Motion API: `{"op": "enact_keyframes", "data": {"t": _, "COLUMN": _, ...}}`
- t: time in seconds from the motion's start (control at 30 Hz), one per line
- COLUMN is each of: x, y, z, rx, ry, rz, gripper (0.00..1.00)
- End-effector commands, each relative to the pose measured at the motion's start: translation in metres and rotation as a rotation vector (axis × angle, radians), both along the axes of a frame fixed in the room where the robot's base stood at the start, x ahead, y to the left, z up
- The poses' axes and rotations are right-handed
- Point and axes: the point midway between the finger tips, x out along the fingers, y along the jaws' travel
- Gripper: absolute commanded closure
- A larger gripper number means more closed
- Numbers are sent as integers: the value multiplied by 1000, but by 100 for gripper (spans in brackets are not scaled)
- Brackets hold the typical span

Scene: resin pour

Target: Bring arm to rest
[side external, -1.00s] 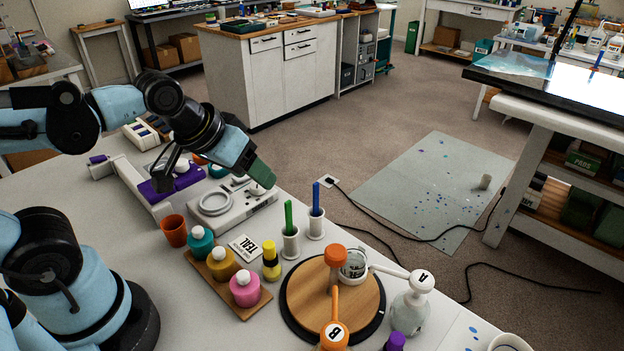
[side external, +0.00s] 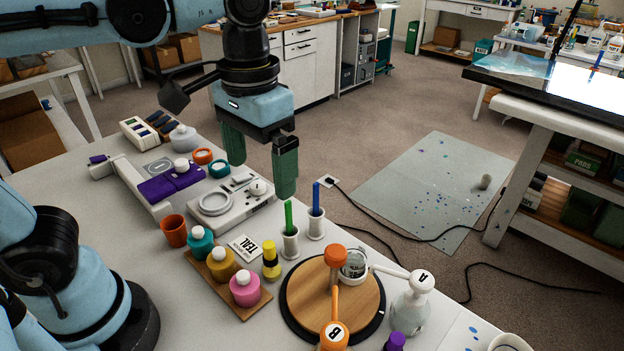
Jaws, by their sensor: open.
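My gripper (side external: 260,172) has two green fingers pointing straight down, spread apart with nothing between them. It hangs above the far edge of the white table (side external: 130,225), in front of and partly over the white device with a round ring (side external: 216,203). The arm reaches in from the upper left. The fingers look clear of the device, but the exact height cannot be told.
Pigment jars (side external: 244,288) sit on a wooden tray. Green and blue sticks stand in white holders (side external: 290,243). An orange cup (side external: 174,231) stands at left.

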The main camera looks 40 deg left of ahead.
Motion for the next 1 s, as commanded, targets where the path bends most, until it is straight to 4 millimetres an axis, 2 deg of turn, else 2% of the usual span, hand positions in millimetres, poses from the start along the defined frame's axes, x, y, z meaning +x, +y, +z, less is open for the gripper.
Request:
{"op": "enact_keyframes", "data": {"t": 0.3, "x": 0, "y": 0, "z": -48, "rx": -2, "ry": -3, "rz": 0, "gripper": 0}}
{"op": "enact_keyframes", "data": {"t": 0.5, "x": 0, "y": 0, "z": -74, "rx": -2, "ry": -3, "rz": 0, "gripper": 0}}
{"op": "enact_keyframes", "data": {"t": 0.73, "x": 0, "y": 0, "z": -88, "rx": -2, "ry": -4, "rz": 0, "gripper": 0}}
{"op": "enact_keyframes", "data": {"t": 1.0, "x": 0, "y": 1, "z": -90, "rx": -2, "ry": -4, "rz": 0, "gripper": 0}}
